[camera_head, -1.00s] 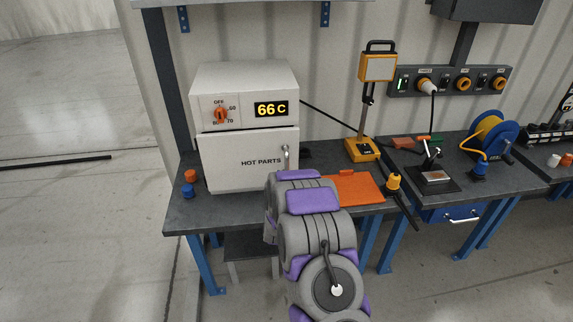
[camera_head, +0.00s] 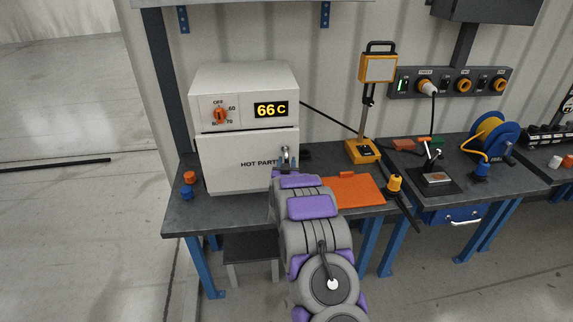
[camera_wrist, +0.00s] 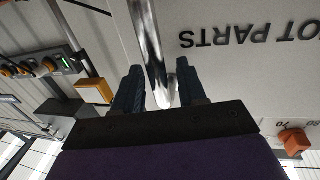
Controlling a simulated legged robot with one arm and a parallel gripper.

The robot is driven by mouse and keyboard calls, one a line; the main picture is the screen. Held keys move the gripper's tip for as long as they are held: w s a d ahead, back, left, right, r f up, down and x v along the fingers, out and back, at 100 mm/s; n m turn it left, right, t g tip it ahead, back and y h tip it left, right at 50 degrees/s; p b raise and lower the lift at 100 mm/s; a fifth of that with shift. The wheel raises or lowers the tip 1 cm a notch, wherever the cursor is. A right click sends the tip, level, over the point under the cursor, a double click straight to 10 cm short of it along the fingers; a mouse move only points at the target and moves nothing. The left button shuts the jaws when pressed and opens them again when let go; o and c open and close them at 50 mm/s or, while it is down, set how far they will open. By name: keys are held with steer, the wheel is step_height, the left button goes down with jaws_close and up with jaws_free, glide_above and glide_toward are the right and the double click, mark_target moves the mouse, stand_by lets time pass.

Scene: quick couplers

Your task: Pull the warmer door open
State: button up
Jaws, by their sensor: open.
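The white warmer (camera_head: 245,105) stands on the left bench with its display reading 66 C. Its door (camera_head: 235,165), marked HOT PARTS, looks shut. The upright metal handle (camera_head: 286,153) is at the door's right side, its lower part hidden by my gripper. In the wrist view the shiny handle bar (camera_wrist: 150,45) runs down between the two dark fingers of my gripper (camera_wrist: 162,88). The fingers are open, one on each side of the bar, with a gap visible on each side. My gripper also shows at the handle in the head view (camera_head: 287,163).
An orange mat (camera_head: 353,190) lies on the bench right of my arm. A yellow lamp stand (camera_head: 363,150) is behind it. Orange and blue caps (camera_head: 188,184) sit at the bench's left end. Open floor (camera_head: 80,220) lies left of the bench.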

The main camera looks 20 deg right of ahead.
jaws_close()
stand_by(0.3)
steer(key=shift+s, duration=0.1)
